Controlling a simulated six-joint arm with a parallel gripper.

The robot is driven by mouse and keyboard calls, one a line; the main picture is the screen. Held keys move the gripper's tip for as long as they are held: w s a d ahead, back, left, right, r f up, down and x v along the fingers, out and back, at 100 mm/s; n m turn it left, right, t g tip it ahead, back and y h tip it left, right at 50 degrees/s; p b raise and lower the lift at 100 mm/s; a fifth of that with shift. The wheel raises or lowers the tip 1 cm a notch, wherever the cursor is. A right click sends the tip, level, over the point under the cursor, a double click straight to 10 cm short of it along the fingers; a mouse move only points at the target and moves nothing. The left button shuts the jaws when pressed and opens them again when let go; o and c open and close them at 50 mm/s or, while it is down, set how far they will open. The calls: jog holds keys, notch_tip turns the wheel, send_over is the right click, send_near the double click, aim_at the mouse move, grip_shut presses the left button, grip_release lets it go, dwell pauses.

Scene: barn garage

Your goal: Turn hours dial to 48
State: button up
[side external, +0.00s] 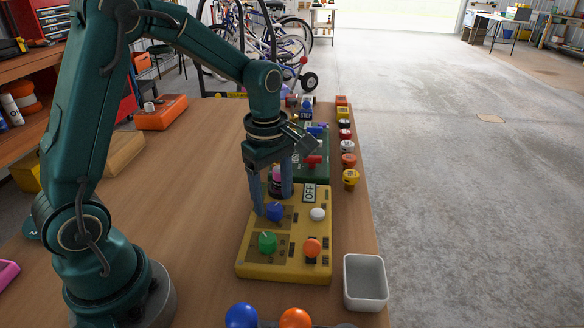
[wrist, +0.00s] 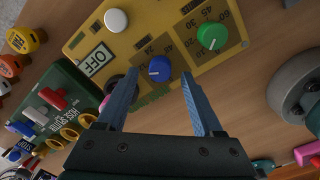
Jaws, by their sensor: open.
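A yellow control box (side external: 287,262) stands on the table with a blue dial (side external: 275,211) and a green dial (side external: 267,242). In the wrist view the blue dial (wrist: 160,69) has a pale pointer line. The green dial (wrist: 211,37) has a scale with numbers such as 30, 45 and 60. My gripper (side external: 271,204) points down over the blue dial, its blue fingers open. In the wrist view my gripper (wrist: 161,77) has its fingertips apart on either side of the blue dial; contact is not visible.
The box also has a white knob (side external: 318,214), an orange knob (side external: 312,247) and an OFF label (side external: 309,193). A dark green box (wrist: 52,98) with switches stands behind it. A white bin (side external: 365,283) stands right; clear table lies left.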

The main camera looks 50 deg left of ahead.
jog(key=shift+f, duration=0.85)
grip_shut()
